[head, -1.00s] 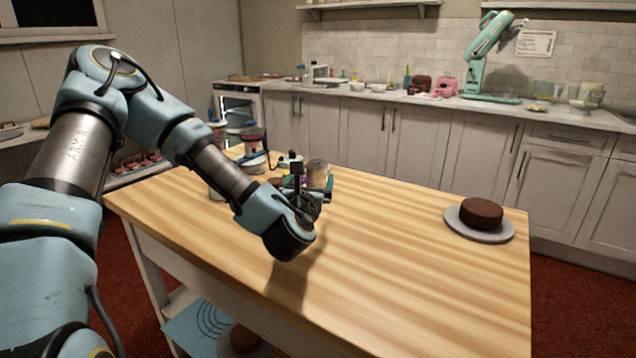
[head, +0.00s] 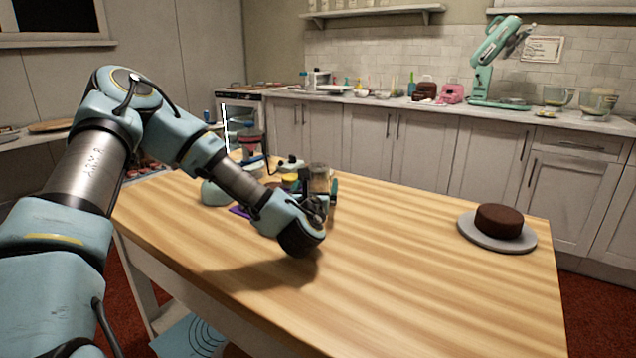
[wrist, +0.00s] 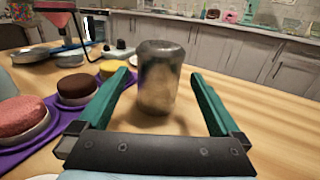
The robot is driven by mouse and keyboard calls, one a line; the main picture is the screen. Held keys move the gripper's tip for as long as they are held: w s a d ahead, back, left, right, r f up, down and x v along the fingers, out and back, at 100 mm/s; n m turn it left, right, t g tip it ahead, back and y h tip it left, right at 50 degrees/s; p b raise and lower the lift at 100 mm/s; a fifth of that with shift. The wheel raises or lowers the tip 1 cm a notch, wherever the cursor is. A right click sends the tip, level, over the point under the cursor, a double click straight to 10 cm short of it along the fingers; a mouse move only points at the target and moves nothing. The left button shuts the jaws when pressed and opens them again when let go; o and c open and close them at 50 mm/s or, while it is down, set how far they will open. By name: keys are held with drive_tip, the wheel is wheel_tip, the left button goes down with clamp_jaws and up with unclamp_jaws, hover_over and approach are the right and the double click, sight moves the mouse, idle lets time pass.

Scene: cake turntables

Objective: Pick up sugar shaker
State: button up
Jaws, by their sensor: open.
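In the head view the shaker (head: 319,180) shows just beyond my gripper (head: 322,192), which is partly hidden by my own wrist. The gripper is open and holds nothing.
Small cakes, one pink (wrist: 22,116), one brown (wrist: 77,86) and one yellow (wrist: 114,68), sit on a purple mat (wrist: 45,140) left of the gripper. A chocolate cake (head: 499,220) stands on a grey turntable (head: 470,232) at the right. The table's middle (head: 400,240) is clear.

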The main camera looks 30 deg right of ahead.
drive_tip(key=p+x, duration=0.1)
drive_tip(key=x, duration=0.4)
drive_tip(key=shift+f, duration=0.1)
drive_tip(key=shift+c, duration=0.2)
drive_tip(key=c, duration=1.5)
